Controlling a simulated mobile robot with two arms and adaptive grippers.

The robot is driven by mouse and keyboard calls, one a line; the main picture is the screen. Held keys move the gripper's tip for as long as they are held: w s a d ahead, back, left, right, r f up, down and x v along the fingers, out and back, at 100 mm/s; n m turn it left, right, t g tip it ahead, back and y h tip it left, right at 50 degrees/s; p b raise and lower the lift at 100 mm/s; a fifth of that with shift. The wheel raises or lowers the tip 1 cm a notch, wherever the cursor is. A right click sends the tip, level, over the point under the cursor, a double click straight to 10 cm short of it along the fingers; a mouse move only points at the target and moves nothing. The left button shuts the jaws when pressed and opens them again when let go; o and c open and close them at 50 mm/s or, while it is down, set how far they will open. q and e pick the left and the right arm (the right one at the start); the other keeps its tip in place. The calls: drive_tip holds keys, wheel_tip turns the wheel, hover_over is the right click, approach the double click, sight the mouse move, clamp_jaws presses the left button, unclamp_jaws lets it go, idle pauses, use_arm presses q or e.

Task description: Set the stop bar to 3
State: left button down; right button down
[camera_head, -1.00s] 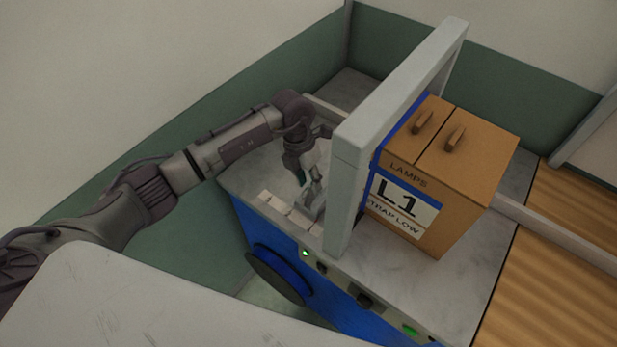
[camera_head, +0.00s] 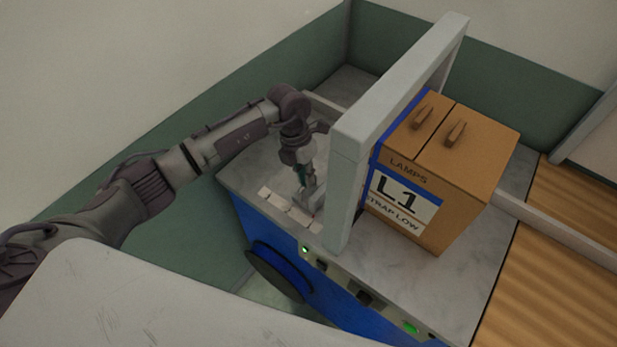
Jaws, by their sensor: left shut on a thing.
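My left gripper (camera_head: 304,177) reaches down over the grey machine top (camera_head: 251,172), just left of the upright frame. It is shut on a small grey piece (camera_head: 313,194), which looks like the stop bar. The fingers hide much of the piece. A row of small pale plates (camera_head: 291,211) lies along the front edge of the top, just in front of the gripper. Any numbers on them are too small to read. My right gripper is not in view.
A grey arch (camera_head: 345,182) stands close to the right of the gripper. A brown box (camera_head: 437,225) labelled "LAMPS L1 STRAP LOW" stands beyond it. The blue machine front (camera_head: 258,226) has buttons and green lights. A rail (camera_head: 560,234) and wooden surface lie at right.

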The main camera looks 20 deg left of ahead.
use_arm(q)
drive_tip(key=w+a+b, duration=0.1)
drive_tip(key=a+b, duration=0.1)
drive_tip(key=a, duration=0.2)
drive_tip(key=w+a+b, duration=0.2)
drive_tip(key=a, duration=0.2)
drive_tip(key=w+a+b, duration=0.1)
drive_tip(key=a+b, duration=0.1)
drive_tip(key=a, duration=0.2)
drive_tip(key=shift+w+a+f, duration=0.1)
drive_tip(key=shift+w+a, duration=0.2)
drive_tip(key=shift+a+r, duration=0.15)
drive_tip(key=shift+r, duration=0.1)
drive_tip(key=c, duration=1.3)
unclamp_jaws()
drive_tip(key=shift+w+a, duration=0.1)
drive_tip(key=shift+o, duration=0.5)
drive_tip(key=shift+f, duration=0.1)
